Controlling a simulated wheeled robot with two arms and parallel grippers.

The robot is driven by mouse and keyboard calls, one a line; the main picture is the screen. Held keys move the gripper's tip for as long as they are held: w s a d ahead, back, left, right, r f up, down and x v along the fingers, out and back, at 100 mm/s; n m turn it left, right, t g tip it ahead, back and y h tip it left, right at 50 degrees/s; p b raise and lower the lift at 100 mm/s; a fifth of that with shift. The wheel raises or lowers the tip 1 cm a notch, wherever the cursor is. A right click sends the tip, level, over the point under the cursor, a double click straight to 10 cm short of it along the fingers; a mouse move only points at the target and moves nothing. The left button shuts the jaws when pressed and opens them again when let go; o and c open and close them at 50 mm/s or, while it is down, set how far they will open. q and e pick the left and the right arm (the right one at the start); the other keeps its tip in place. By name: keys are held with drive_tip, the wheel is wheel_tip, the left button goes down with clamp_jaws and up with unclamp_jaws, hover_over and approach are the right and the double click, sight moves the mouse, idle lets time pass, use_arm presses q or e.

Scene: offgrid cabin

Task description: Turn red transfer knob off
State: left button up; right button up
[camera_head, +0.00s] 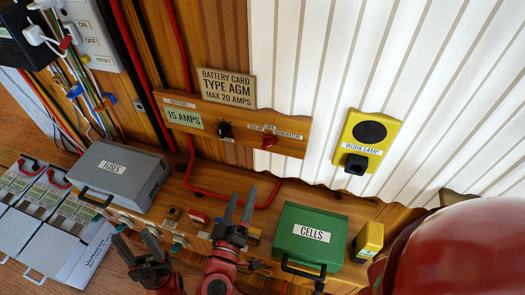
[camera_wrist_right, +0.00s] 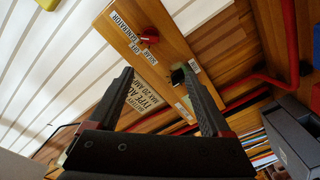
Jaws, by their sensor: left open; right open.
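The red transfer knob (camera_head: 268,142) sits on the right part of a wooden wall panel (camera_head: 205,114), below the words SOLAR, OFF and GENERATOR. It also shows in the right wrist view (camera_wrist_right: 148,37), past my fingertips near the top. Which word it points to is too small to tell. My right gripper (camera_head: 238,207) is open and empty, below the panel and apart from the knob; it frames the panel in the wrist view (camera_wrist_right: 157,72). My left gripper (camera_head: 133,238) is open and empty at the lower left, over the bench edge.
A black knob (camera_head: 225,130) is left of the red one. A green CELLS box (camera_head: 308,236), a grey FUSES box (camera_head: 120,172) and a yellow box (camera_head: 369,240) stand on the bench. A yellow work lamp (camera_head: 365,140) hangs right. A red pipe (camera_head: 218,194) runs below the panel.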

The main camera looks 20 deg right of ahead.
drive_tip(key=s+d+m+h, duration=0.1)
drive_tip(key=p, duration=0.4)
approach(268, 148)
drive_tip(key=x, duration=0.9)
drive_tip(key=shift+w+g, duration=0.15)
drive_tip(key=shift+g, duration=0.15)
drive_tip(key=shift+d+f, duration=0.1)
drive_tip(key=shift+f, duration=0.05)
clamp_jaws()
